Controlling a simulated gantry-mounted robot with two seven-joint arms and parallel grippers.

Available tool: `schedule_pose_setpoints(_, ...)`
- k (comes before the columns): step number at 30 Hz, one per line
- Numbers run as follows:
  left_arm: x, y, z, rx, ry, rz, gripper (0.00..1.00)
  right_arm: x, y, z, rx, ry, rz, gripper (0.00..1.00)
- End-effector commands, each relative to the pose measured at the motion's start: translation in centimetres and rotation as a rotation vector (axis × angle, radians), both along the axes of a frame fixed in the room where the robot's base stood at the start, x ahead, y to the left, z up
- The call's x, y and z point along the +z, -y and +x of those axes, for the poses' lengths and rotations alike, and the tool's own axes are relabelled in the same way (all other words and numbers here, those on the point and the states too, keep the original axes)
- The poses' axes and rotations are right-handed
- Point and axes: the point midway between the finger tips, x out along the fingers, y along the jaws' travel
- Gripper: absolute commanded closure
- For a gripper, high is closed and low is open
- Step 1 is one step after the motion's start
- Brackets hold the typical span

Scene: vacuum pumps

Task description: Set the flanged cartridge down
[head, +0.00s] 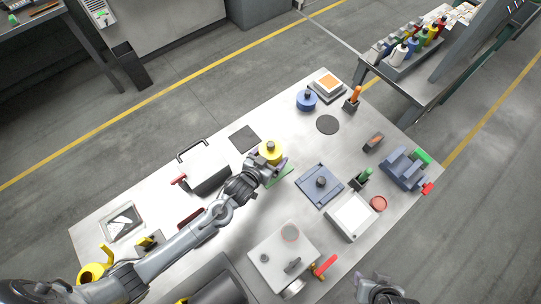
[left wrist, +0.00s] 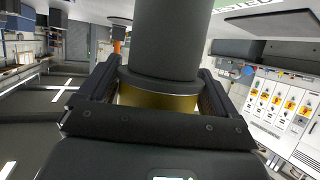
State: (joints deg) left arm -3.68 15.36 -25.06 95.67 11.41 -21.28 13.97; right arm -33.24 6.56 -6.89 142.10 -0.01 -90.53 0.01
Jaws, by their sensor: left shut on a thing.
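The flanged cartridge (head: 270,150) shows in the head view as a yellow round body with a dark knob on top. In the left wrist view its dark cylinder and flange (left wrist: 165,80) stand above a yellow band between the fingers. My left gripper (head: 273,164) is shut on it, near the middle of the table. A green patch (head: 282,176) shows partly from under the gripper. The gap between cartridge and tabletop is hard to judge. My right gripper (head: 378,291) is at the bottom edge of the head view, away from the table objects; its fingers are unclear.
A dark square pad (head: 245,139) and a dark round disc (head: 327,124) lie flat nearby. A blue flanged piece (head: 307,100) stands farther back. A slate plate with a knob (head: 320,186) lies right of the gripper, a lidded box (head: 205,172) left.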

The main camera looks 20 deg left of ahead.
Motion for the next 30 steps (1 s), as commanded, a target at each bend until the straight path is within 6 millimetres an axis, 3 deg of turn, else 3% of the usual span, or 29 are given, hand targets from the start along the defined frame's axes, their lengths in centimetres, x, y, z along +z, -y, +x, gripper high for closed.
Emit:
schedule_pose_setpoints(7,0.0,0.0,0.2,0.000,0.009,-0.002,0.85,-0.2,0.0,0.0,0.000,0.000,0.000,0.61)
schedule_pose_setpoints(8,0.1,0.0,0.2,0.000,0.009,-0.002,0.04,-0.1,0.0,0.0,0.000,0.000,0.000,0.61)
schedule_pose_setpoints(9,0.1,0.0,0.2,0.000,0.009,-0.002,0.00,-0.1,0.0,0.0,0.000,0.000,0.000,0.61)
schedule_pose_setpoints(20,-0.2,-0.1,-0.7,0.000,-0.003,0.000,0.00,-0.2,0.2,0.0,0.005,0.000,-0.009,0.61)
schedule_pose_setpoints(30,2.0,-1.0,-5.4,0.000,0.001,0.001,0.00,-0.3,0.2,0.0,0.006,0.000,-0.009,0.61)
